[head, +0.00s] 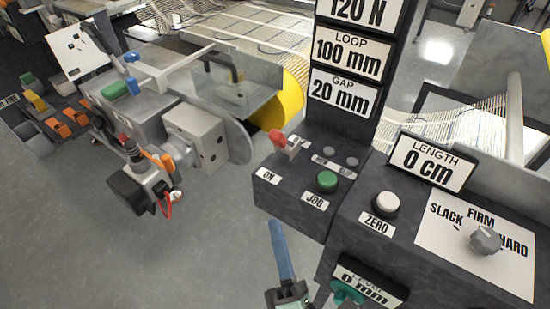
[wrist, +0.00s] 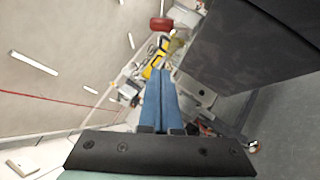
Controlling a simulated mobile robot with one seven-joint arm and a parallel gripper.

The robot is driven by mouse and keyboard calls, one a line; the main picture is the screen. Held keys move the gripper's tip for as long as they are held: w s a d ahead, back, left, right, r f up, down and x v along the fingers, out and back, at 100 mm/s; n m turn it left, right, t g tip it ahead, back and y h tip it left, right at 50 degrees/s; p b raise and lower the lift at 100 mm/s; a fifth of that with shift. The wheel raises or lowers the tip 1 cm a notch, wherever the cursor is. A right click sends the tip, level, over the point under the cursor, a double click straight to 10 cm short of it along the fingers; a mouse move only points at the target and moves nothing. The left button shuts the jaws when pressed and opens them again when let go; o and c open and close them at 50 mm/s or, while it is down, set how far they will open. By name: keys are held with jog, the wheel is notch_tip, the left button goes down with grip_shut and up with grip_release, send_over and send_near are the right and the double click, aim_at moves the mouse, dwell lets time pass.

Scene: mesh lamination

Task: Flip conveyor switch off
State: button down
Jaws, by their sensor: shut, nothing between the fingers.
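The conveyor switch is a red-tipped lever (head: 278,139) on the dark control console (head: 262,195), left of the tall sign column. It tilts to the left. An ON label (head: 268,176) sits in front of it; the small label beside the lever is hard to read. My gripper (head: 275,223) is at the bottom centre of the head view, in front of the console and apart from the lever. Its blue fingers are shut and empty, and they also show pressed together in the wrist view (wrist: 160,73). I cannot make out the lever in the wrist view.
A green JOG button (head: 326,181) sits right of the lever and a white ZERO button (head: 385,203) farther right. A grey knob (head: 485,240) is on the tension panel. A grey machine with a yellow roller end (head: 288,100) stands behind left. The floor (head: 160,250) at left is clear.

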jog(key=p, duration=0.1)
send_near(281, 142)
jog(key=w+a, duration=0.4)
jog(key=a, duration=0.1)
jog(key=shift+w+a+f, duration=0.15)
jog(key=shift+w+f, duration=0.15)
jog(key=shift+f, duration=0.1)
jog(key=shift+w+d+r+p, duration=0.6)
jog(key=shift+w+d, duration=0.1)
jog(key=shift+w, duration=0.1)
jog(key=shift+w+d+r, duration=0.2)
jog(key=shift+w+d, duration=0.15)
jog(key=shift+r+p, duration=0.1)
jog(key=shift+p, duration=0.2)
jog(key=shift+r+m+p, duration=0.15)
jog(key=shift+m+p, duration=0.15)
jog(key=shift+p, duration=0.4)
